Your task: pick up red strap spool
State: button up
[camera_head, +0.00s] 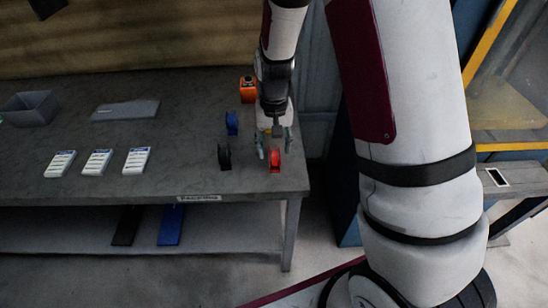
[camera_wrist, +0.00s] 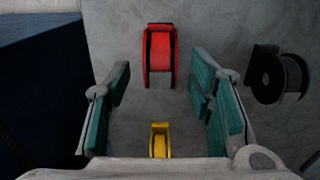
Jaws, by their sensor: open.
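The red strap spool (camera_head: 275,160) stands on the grey table near its right front corner. In the wrist view the red strap spool (camera_wrist: 160,52) lies ahead of the fingertips, centred between them. My gripper (camera_head: 268,146) is above the table beside the spool, with its fingers apart and nothing between the tips. In the wrist view my gripper (camera_wrist: 162,85) shows two teal finger pads, one on each side. A yellow spool (camera_wrist: 160,140) stands closer to the palm, and is mostly hidden by the gripper in the head view.
A black spool (camera_head: 224,157) stands left of the red one; it also shows at right in the wrist view (camera_wrist: 278,74). A blue spool (camera_head: 232,123) and an orange item (camera_head: 247,90) stand behind. White labelled packs (camera_head: 97,162) lie further left. The table (camera_head: 190,180) ends just right.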

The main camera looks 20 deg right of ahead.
aim_at(274, 148)
jog(key=shift+f, duration=1.55)
jog(key=shift+c, duration=0.3)
grip_shut()
jog(key=shift+r, duration=0.15)
